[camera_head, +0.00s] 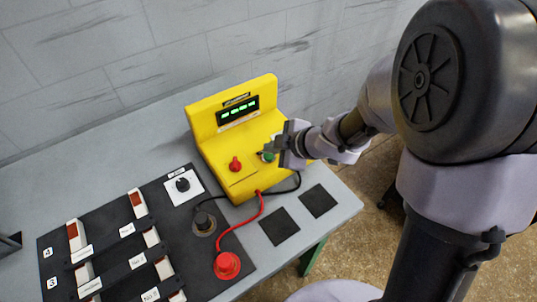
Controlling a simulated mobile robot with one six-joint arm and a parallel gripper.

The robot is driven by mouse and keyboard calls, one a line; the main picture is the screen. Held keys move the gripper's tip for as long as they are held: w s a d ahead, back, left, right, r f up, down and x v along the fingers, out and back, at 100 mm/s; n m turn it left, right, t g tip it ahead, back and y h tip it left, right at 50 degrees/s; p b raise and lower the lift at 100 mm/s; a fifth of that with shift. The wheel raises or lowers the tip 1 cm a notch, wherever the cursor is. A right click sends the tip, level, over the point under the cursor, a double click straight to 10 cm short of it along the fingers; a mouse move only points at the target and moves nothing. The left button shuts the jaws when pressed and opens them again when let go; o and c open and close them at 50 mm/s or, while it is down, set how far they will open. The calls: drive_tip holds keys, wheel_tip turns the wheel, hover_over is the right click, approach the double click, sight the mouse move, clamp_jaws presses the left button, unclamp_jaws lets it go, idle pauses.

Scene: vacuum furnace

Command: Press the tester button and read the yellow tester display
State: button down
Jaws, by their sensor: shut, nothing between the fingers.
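The yellow tester (226,172) stands on the grey table near its right end. Its display (238,112) is lit with green characters, too small to read for certain. A green button (268,156) sits on the right of its sloped front, and a red plug or knob (235,164) on the left. My gripper (272,149) is shut and empty, with its tips right at the green button. I cannot tell whether they touch it or press it down.
A black panel (110,210) with red-and-white switches and a knob (183,184) lies left of the tester. A red cable runs to a red terminal (227,265), a black cable to a dark terminal (204,222). Two dark square pads (279,227) lie at the front right.

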sight(271, 157)
drive_tip(key=shift+f, duration=0.2)
drive_tip(key=shift+f+b, duration=0.3)
drive_tip(key=shift+f, duration=0.1)
idle(0.5)
drive_tip(key=shift+r, duration=0.15)
drive_tip(key=shift+r+p, duration=0.65)
drive_tip(key=shift+p, duration=0.3)
wheel_tip(271, 157, up, 5)
drive_tip(key=p, duration=0.5)
drive_tip(key=shift+r, duration=0.15)
